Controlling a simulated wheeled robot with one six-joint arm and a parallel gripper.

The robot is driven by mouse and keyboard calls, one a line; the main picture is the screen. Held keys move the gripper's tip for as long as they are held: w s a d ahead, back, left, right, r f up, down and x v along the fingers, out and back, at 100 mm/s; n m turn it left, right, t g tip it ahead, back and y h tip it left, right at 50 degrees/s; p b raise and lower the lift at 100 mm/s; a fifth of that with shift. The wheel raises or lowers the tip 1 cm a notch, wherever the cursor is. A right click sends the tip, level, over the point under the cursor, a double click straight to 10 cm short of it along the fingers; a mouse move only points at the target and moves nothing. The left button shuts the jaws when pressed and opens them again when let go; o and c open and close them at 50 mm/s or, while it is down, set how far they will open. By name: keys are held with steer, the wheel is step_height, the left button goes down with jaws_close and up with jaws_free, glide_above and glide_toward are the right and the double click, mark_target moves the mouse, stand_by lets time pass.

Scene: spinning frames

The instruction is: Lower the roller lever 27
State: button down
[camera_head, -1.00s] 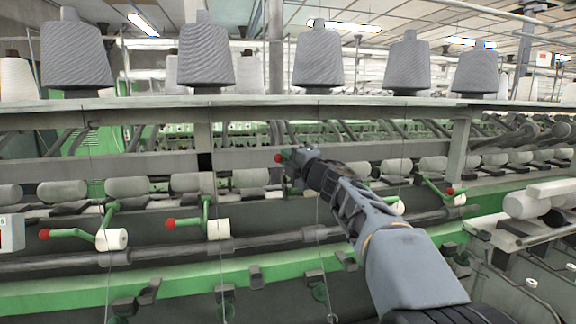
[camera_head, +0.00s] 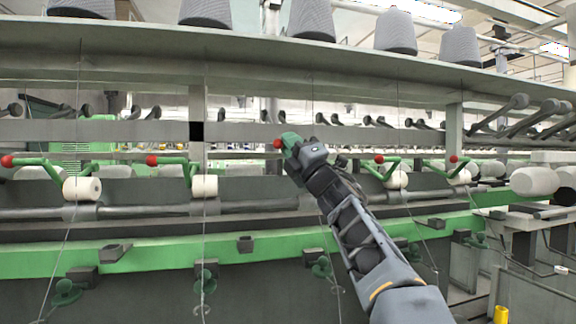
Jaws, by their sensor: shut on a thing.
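My gripper (camera_head: 290,150) is shut on a green roller lever near its red knob (camera_head: 277,144). The knob sticks out just left of the jaws. It shows slightly higher in the picture than the knobs of the neighbouring levers. The lower part of the held lever and its roller are hidden behind my arm. No number is readable on any lever.
Similar green levers with red knobs and white rollers stand to the left (camera_head: 175,162) and right (camera_head: 386,172). A long grey shelf (camera_head: 240,48) with yarn cones (camera_head: 310,18) runs above. A green rail (camera_head: 150,252) runs below. Thin threads hang down in front.

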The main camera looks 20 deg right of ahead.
steer(key=f+b, duration=0.1)
steer(key=f+n+y+b, duration=0.1)
steer(key=b, duration=0.1)
steer(key=f+b, duration=0.2)
steer(key=shift+s+y, duration=0.4)
steer(key=shift+w+f, duration=0.1)
steer(key=c, duration=1.4)
jaws_free()
steer(key=b+v, duration=0.4)
steer(key=v, duration=1)
